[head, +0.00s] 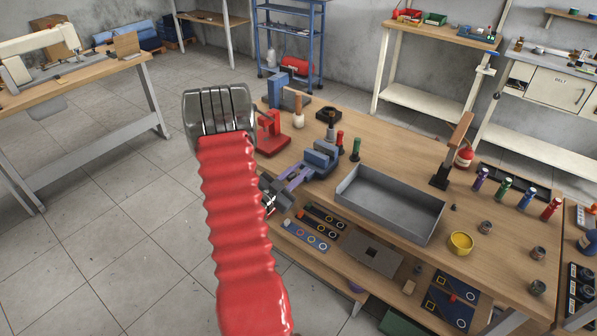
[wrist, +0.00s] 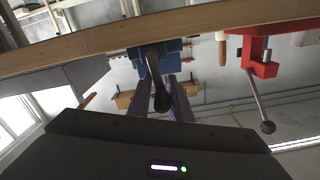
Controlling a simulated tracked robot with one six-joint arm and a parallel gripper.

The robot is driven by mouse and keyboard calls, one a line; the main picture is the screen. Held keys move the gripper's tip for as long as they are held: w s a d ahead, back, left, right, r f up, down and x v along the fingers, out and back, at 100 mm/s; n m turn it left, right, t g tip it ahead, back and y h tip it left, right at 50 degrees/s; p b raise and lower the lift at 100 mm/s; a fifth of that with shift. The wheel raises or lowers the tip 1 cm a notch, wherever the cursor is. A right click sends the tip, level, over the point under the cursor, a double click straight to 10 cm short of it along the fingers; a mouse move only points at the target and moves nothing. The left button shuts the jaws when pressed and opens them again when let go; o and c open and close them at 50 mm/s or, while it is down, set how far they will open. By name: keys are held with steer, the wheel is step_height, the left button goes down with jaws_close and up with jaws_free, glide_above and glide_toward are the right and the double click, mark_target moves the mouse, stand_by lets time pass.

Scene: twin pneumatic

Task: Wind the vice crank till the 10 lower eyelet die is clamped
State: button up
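I cannot pick out the 10 lower eyelet die between the jaws.
A red press (head: 271,134) stands left of the vice; its ball-ended lever (wrist: 262,105) hangs near in the wrist view. Red and green handled tools (head: 356,149) stand behind the vice. A grey tray (head: 388,208) lies right. A lower shelf holds tool boards (head: 308,236).

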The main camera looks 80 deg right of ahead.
steer(key=o, duration=0.3)
steer(key=shift+r, duration=0.1)
steer(key=shift+w+a, duration=0.1)
steer(key=v, duration=1.3)
steer(key=shift+a, duration=0.25)
steer(key=shift+w, duration=0.1)
